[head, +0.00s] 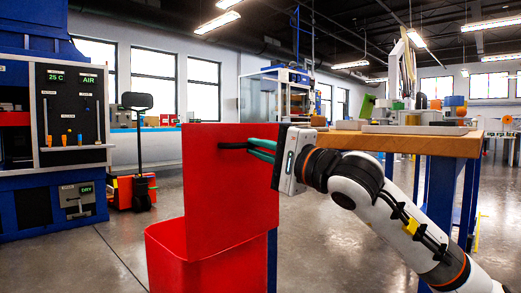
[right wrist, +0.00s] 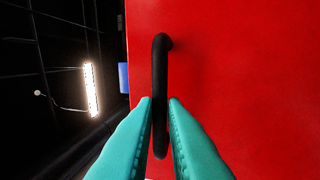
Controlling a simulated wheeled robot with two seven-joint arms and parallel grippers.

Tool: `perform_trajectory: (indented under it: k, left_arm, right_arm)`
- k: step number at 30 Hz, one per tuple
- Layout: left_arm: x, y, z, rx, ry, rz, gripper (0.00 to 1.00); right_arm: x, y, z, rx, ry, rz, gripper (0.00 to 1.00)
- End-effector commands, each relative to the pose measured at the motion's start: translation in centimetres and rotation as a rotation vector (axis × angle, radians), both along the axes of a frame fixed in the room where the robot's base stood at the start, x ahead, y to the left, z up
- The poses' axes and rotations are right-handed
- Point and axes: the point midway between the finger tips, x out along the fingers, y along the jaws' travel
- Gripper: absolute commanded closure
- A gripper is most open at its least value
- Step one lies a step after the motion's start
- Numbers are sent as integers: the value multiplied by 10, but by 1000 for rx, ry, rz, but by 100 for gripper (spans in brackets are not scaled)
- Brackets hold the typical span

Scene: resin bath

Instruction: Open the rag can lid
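The rag can (head: 195,262) is a red bin standing on the floor at the lower middle of the head view. Its red lid (head: 225,195) stands up about vertical above the can, its flat face toward me. A black bar handle (head: 231,146) is on the lid near its upper right. My right gripper (head: 250,147) reaches it from the right, its teal fingers shut on the handle. In the right wrist view the handle (right wrist: 161,75) runs between the two fingertips (right wrist: 161,103), and the red lid (right wrist: 240,70) fills the right side. My left gripper is not in view.
A wooden-topped workbench (head: 405,143) with blue legs stands behind my right arm. A blue machine cabinet (head: 50,130) stands at the left, with a pallet jack (head: 137,150) beyond it. Open concrete floor (head: 70,260) lies left of the can.

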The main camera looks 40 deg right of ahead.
Motion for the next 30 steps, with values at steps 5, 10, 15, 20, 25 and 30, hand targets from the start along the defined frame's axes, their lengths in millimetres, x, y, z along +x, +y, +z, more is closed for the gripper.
perform_trajectory:
  k: [5, 10, 15, 20, 25, 30]
  left_arm:
    - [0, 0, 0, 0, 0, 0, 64]
    - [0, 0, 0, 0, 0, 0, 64]
    - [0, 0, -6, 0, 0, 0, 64]
    - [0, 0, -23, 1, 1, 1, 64]
    - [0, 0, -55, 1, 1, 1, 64]
    - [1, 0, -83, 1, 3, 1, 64]
  right_arm:
    - [0, 0, -1, 0, 2, 1, 67]
    - [0, 0, 0, 0, 0, 0, 67]
    - [-5, -2, -3, 0, 0, -3, 67]
    - [-24, -3, -11, -4, 1, -5, 67]
    - [-53, -5, -19, -3, -3, -5, 67]
    - [-84, -7, -23, 0, -7, -2, 67]
